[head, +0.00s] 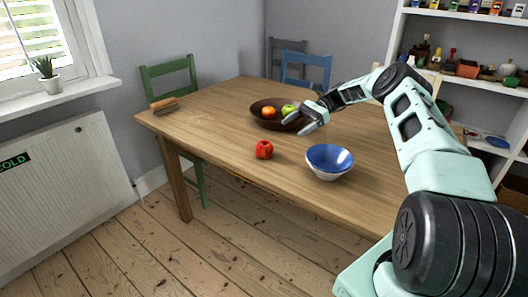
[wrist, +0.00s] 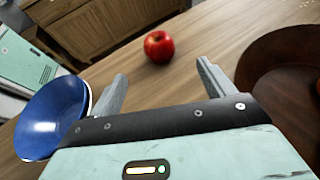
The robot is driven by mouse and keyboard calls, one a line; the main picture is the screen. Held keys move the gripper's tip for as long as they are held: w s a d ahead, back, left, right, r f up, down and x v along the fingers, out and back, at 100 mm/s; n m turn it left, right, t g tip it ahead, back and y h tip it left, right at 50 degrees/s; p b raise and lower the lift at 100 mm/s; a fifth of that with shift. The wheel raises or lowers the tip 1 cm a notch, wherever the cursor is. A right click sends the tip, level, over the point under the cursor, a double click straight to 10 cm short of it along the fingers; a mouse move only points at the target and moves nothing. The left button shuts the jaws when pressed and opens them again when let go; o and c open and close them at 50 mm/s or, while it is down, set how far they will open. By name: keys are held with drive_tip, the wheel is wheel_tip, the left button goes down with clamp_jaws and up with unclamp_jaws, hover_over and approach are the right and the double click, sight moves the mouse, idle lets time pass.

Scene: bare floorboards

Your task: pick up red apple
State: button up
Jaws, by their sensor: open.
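The red apple (head: 264,150) stands on the wooden table near its front edge, left of the blue bowl in the head view. It also shows in the wrist view (wrist: 158,47), beyond the fingertips and roughly between them. My gripper (head: 291,125) is open and empty over the table, a little behind and to the right of the apple, near the dark bowl. In the wrist view its two fingers (wrist: 162,78) are spread wide, with bare table between them. The apple is apart from both fingers.
A blue-and-white bowl (head: 329,165) stands to the right of the apple. A dark brown bowl (head: 263,121) holding an orange and a green apple is behind it. A wooden brush (head: 164,104) lies at the table's left end. The table left of the apple is clear.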

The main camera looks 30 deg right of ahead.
drive_tip(key=p, duration=0.1)
approach(260, 151)
drive_tip(key=w+a+f, duration=0.2)
drive_tip(key=a, duration=0.1)
drive_tip(key=shift+w+a+f, duration=0.1)
drive_tip(key=shift+a+f, duration=0.1)
drive_tip(key=shift+f, duration=0.05)
drive_tip(key=shift+p+x, duration=0.35)
drive_tip(key=shift+x, duration=2.4)
drive_tip(key=shift+f, duration=0.2)
drive_tip(key=c, duration=1.1)
